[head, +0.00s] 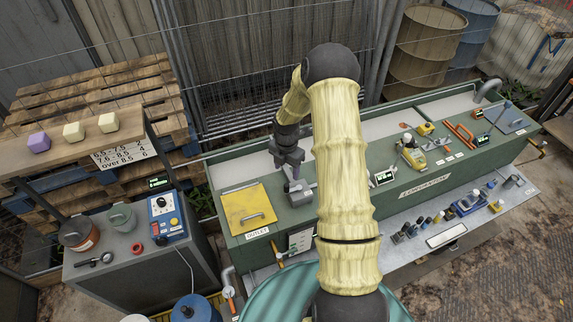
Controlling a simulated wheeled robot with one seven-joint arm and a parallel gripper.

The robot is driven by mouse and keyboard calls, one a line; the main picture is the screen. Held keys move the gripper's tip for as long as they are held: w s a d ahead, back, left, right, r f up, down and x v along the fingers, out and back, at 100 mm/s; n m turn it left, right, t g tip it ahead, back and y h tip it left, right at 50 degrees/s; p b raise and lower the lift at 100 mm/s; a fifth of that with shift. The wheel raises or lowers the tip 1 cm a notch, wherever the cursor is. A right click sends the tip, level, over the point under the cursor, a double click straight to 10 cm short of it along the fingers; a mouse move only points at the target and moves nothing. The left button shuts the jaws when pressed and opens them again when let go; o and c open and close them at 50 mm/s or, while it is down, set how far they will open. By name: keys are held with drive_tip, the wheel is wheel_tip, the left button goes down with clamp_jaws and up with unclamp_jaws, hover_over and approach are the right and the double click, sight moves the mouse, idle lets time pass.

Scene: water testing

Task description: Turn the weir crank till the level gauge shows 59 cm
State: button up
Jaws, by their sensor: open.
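My gripper (293,172) points down over the left part of the green tank, just right of the yellow plate. It is open. A grey block-like part (301,194) stands on the tank rim right under the fingers; it may be the weir crank, but I cannot tell, nor whether the fingers touch it. The yellow plate (247,204) has a bar handle, and a label reading OUTLET is below it. A small display (383,178) with green digits sits on the tank's front rim right of my arm; it may be the level gauge, but its digits are too small to read.
The long green tank (425,190) runs to the upper right, with a yellow device (413,158) on it. A bench (415,258) with bottles stands in front. At left are a grey cabinet (135,272) with pots and a blue meter (163,218), and a shelf with cubes.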

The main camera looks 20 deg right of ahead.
sight(287, 185)
drive_tip(key=shift+f, duration=0.1)
wheel_tip(287, 185, down, 10)
drive_tip(key=b, duration=0.7)
drive_tip(key=shift+f, duration=0.25)
drive_tip(key=shift+r, duration=0.25)
drive_tip(key=c, duration=0.4)
clamp_jaws()
